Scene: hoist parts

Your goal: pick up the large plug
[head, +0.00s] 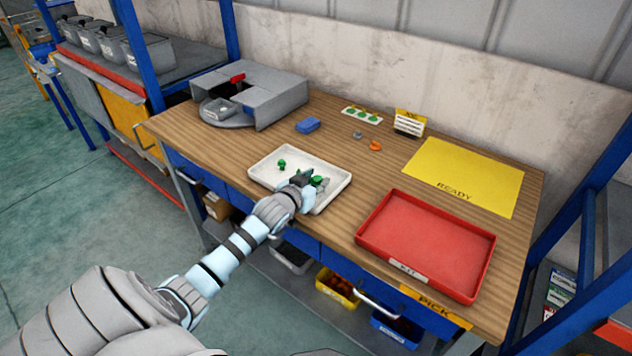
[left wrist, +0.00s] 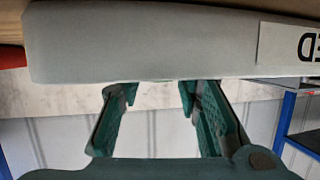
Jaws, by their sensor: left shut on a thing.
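A white tray (head: 262,178) lies on the wooden workbench, left of centre. A small green plug (head: 281,163) stands in its left part. A larger green plug (head: 318,180) is at the fingertips of my left gripper (head: 312,182), over the right part of the tray. My left gripper is shut on this plug, which the fingers partly cover. In the left wrist view the pale tray wall (left wrist: 150,45) hides the fingertips and whatever is between them. I cannot tell whether the plug touches the tray floor. My right gripper is not in view.
A red KIT tray (head: 425,245) lies to the right, with a yellow READY mat (head: 465,178) behind it. A grey fixture (head: 262,100), a blue block (head: 307,125), an orange part (head: 375,146) and a card with green pieces (head: 362,115) stand farther back.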

